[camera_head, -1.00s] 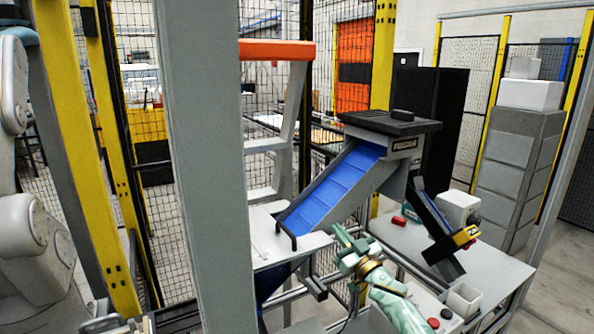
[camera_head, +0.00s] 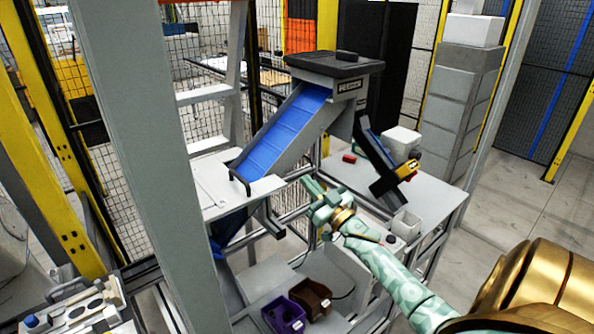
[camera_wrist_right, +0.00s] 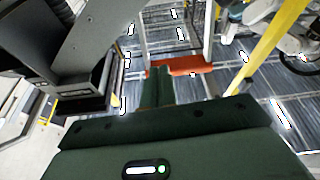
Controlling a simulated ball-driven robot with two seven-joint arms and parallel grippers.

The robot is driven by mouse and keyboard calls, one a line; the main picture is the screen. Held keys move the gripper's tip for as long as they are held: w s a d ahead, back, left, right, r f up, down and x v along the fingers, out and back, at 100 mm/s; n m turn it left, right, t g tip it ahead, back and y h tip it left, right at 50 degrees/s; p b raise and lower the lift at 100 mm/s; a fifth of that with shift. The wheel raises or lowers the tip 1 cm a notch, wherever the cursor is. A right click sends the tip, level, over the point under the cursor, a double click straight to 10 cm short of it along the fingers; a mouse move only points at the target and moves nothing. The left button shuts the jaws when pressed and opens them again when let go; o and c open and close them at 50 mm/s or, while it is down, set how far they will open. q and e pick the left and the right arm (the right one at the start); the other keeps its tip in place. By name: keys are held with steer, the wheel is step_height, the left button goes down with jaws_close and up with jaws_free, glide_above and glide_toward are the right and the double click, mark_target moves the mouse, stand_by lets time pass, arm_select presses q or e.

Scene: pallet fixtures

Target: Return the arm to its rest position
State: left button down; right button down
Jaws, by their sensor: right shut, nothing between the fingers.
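My right arm (camera_head: 385,272), pale green with a gold band, reaches up and left from the lower right in the head view. My right gripper (camera_head: 311,187) is shut and empty. It appears just right of the blue chute's lower end, in front of the work table. In the right wrist view its dark green fingers (camera_wrist_right: 157,88) are together with nothing between them. My left gripper is not in view.
A blue chute (camera_head: 284,132) slopes down under a dark hopper (camera_head: 335,66). Purple (camera_head: 284,316) and brown (camera_head: 311,298) bins sit low. A grey post (camera_head: 135,130) stands at left.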

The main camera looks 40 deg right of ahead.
steer(key=shift+v, duration=0.8)
steer(key=shift+a, duration=0.1)
